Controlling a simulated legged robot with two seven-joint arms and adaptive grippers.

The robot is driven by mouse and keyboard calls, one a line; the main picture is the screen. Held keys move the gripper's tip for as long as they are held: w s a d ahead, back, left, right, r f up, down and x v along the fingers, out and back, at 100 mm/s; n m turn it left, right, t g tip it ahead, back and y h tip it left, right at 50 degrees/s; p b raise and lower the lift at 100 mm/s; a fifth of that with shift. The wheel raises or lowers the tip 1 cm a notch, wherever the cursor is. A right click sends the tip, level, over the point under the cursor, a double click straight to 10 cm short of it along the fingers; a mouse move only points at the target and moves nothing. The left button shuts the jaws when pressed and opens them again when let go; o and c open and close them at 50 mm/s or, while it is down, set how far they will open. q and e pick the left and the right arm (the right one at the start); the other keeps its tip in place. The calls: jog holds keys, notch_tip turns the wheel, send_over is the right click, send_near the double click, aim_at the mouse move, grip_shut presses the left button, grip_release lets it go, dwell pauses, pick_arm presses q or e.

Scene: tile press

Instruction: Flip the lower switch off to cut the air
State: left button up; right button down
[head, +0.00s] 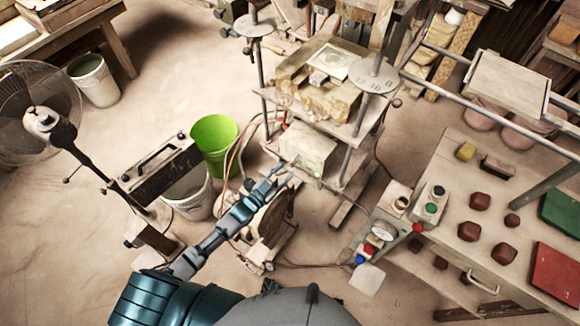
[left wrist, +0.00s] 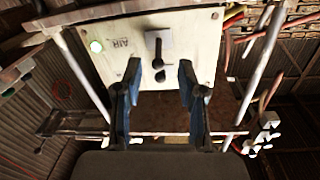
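A pale control box (head: 308,147) sits on the press frame under the wooden-block platform. A small dark knob or lever end (left wrist: 160,75) shows just below that lever in the picture. My left gripper (head: 281,176) reaches to the box's front; its open fingers (left wrist: 160,72) stand on either side of the knob, with nothing between them gripped. Whether they touch the panel I cannot tell. My right gripper is out of view.
The press frame (head: 345,125) has upright rods and hoses around the box. A green bucket (head: 214,135) and a fan (head: 42,118) stand left. A workbench (head: 448,195) with dark red clay lumps, a button box (head: 432,205) and a gauge unit (head: 381,233) is right.

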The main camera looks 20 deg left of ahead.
aim_at(297, 161)
pick_arm(q)
jog(key=x, duration=0.3)
jog(key=shift+w+d, duration=0.2)
jog(key=shift+w, duration=0.05)
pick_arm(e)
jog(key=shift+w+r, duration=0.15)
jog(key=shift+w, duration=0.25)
pick_arm(q)
grip_shut()
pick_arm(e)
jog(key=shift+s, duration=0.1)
